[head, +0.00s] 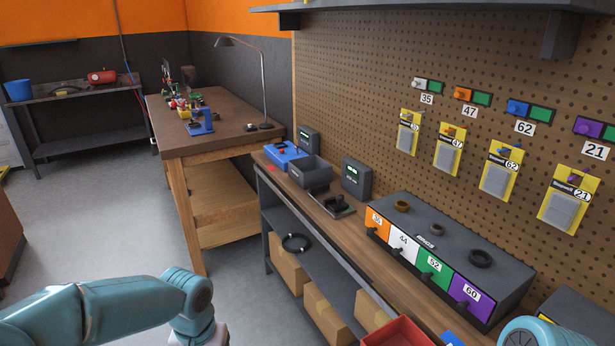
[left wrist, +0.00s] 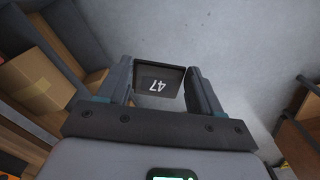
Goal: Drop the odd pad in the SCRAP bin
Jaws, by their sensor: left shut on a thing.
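My left gripper (left wrist: 161,74) is shut on a dark pad (left wrist: 158,83) with an upside-down white 47 on its face, in the left wrist view. The pad sits between the fingertips, with grey floor behind it. In the head view my left arm reaches in from the lower left, and its gripper is below the picture's edge. I see no bin marked SCRAP. A red open tray (head: 400,333) is cut off at the bottom edge, and no label shows on it. My right gripper is not in view.
Pegboard cards (head: 448,149) hang at right. Cardboard boxes (head: 289,265) stand on its lower shelf. A wooden table (head: 215,140) stands behind. The floor at left is clear.

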